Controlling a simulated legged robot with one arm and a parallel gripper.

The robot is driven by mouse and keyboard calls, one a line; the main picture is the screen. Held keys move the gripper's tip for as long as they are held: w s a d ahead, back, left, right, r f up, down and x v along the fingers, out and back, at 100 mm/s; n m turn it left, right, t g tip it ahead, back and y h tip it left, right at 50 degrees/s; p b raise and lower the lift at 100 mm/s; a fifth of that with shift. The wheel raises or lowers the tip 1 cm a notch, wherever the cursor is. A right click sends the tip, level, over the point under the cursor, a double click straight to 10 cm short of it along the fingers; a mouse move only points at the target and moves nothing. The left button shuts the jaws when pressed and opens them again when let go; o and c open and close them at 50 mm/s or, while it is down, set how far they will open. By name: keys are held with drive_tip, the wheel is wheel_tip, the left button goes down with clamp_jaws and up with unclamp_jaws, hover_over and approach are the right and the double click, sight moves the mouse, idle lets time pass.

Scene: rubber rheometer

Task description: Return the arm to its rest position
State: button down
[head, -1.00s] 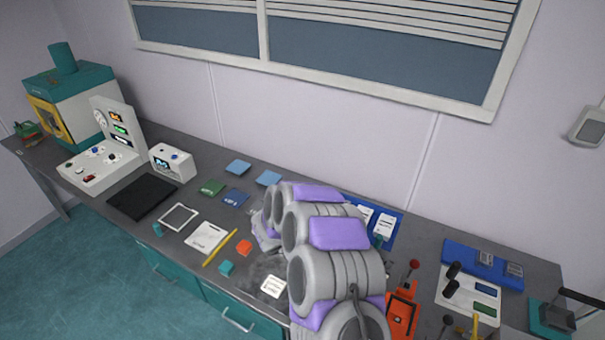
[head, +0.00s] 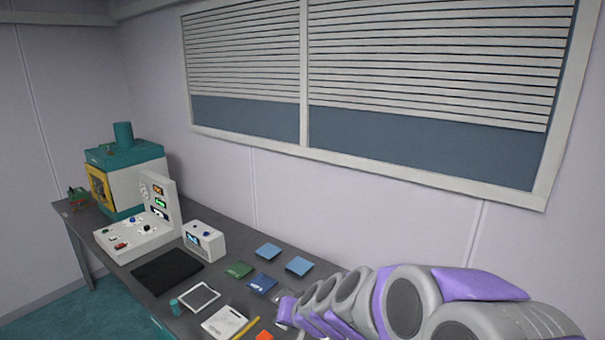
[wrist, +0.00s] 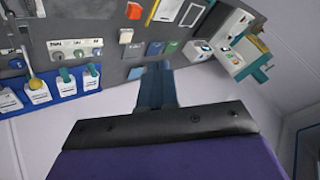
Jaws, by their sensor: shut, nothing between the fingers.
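My arm, grey with purple pads, reaches in from the lower right in the head view and covers the right part of the bench. My gripper (wrist: 156,86) shows in the wrist view as blue-grey fingers beyond a black bracket and purple housing. The fingers are together with nothing between them. They appear clear of the bench items. In the head view the gripper end is not clearly made out.
A grey bench (head: 227,265) runs along the wall. It carries a teal-topped oven (head: 125,178), a control console (head: 140,232), a small white meter (head: 204,240), a black mat (head: 167,271) and several coloured pads. A blue rack (wrist: 48,98) with labelled items shows in the wrist view.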

drive_tip(key=s+d+f+g+h+b, duration=0.1)
drive_tip(key=s+d, duration=0.5)
drive_tip(key=s, duration=0.6)
drive_tip(key=s+d+f+g+h+b, duration=0.2)
drive_tip(key=s+d+f+g+b, duration=0.1)
drive_tip(key=s, duration=0.9)
drive_tip(key=s+d+f+n+g+h+b, duration=0.1)
drive_tip(key=s+d+f+g+h+b, duration=0.1)
drive_tip(key=s+d, duration=0.7)
drive_tip(key=s+f+g+b, duration=0.1)
drive_tip(key=s+g, duration=0.1)
drive_tip(key=s, duration=0.2)
drive_tip(key=shift+g, duration=0.4)
drive_tip(key=shift+s+a, duration=0.1)
drive_tip(key=shift+a, duration=0.25)
drive_tip(key=shift+d, duration=0.15)
